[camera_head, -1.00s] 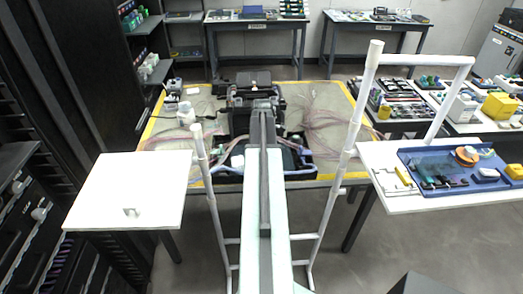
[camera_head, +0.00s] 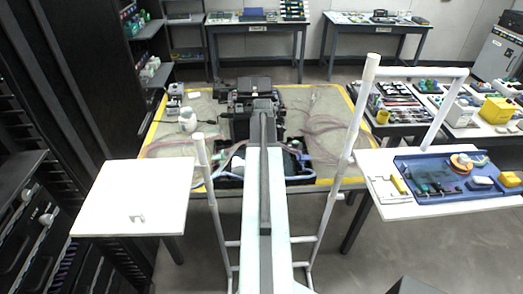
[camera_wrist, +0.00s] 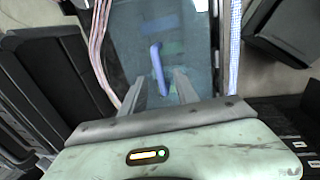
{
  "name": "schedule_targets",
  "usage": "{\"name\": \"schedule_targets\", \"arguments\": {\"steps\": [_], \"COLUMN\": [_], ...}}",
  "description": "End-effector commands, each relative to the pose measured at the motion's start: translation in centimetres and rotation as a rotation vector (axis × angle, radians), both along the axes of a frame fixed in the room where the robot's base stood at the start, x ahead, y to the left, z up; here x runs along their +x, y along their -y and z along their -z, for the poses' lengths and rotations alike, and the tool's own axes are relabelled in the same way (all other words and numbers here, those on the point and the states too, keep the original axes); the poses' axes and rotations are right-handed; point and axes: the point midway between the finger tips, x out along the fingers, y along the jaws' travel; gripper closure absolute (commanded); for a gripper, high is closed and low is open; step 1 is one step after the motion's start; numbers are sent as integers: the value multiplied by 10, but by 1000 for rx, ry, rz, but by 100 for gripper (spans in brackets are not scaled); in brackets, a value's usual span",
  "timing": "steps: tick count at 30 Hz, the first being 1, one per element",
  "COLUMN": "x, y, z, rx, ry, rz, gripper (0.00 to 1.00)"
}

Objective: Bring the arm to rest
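My arm reaches forward over the yellow-edged work table (camera_head: 335,88). Its far end covers part of the black equipment on that table in the head view, where my fingertips cannot be made out. In the wrist view my gripper (camera_wrist: 158,88) has its two fingers apart. A blue, handle-like piece (camera_wrist: 157,66) shows in the gap beyond the fingers, over a grey-blue translucent surface (camera_wrist: 180,30). I see no finger touching it.
A white side table (camera_head: 130,195) stands at left, and a white table with a blue tray (camera_head: 440,200) at right. White posts (camera_head: 345,160) rise on both sides of my arm. Black racks line the left. Pinkish cables (camera_head: 325,125) lie on the work table.

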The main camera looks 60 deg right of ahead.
Motion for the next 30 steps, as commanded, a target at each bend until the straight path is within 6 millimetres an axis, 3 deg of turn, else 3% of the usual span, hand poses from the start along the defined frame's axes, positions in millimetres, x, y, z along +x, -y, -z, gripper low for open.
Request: {"name": "schedule_targets", "arguments": {"steps": [1, 5, 17, 23, 30], "x": [-1, -3, -3, -2, 1], "y": [-2, -5, -6, -4, 2], "z": [-21, -38, -37, -21, 19], "rx": [0, 0, 0, 0, 0], "ry": [0, 0, 0, 0, 0], "rz": [0, 0, 0, 0, 0], "gripper": [64, 64, 64, 64, 64]}}
